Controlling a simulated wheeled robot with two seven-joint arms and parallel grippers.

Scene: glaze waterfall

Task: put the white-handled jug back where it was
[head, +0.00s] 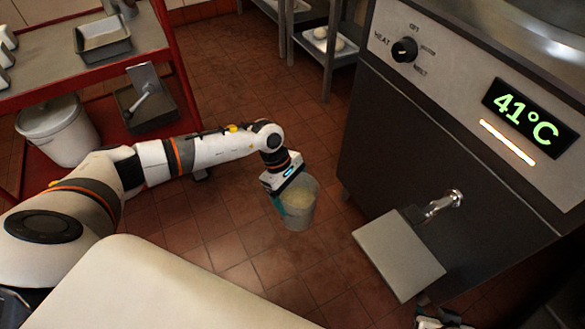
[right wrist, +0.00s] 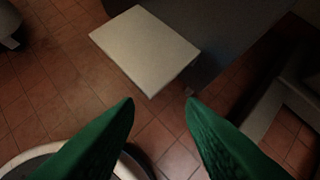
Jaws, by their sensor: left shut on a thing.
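My left gripper (head: 283,195) is shut on a greyish, see-through jug (head: 301,212) with pale yellowish contents. It holds the jug upright over the floor, left of the heated machine. The jug's handle is hidden by the gripper, so I cannot tell its colour. My right gripper (right wrist: 160,102) is open in the right wrist view, with nothing between its green fingers. A small part of the right arm shows at the bottom edge of the head view.
The machine (head: 415,150) reads 41°C. Its tap (head: 442,204) is above a flat grey shelf (head: 398,258), also in the right wrist view (right wrist: 143,48). A red cart (head: 75,90) at left holds trays, with a white bucket (head: 58,135) below. Tiled floor lies between.

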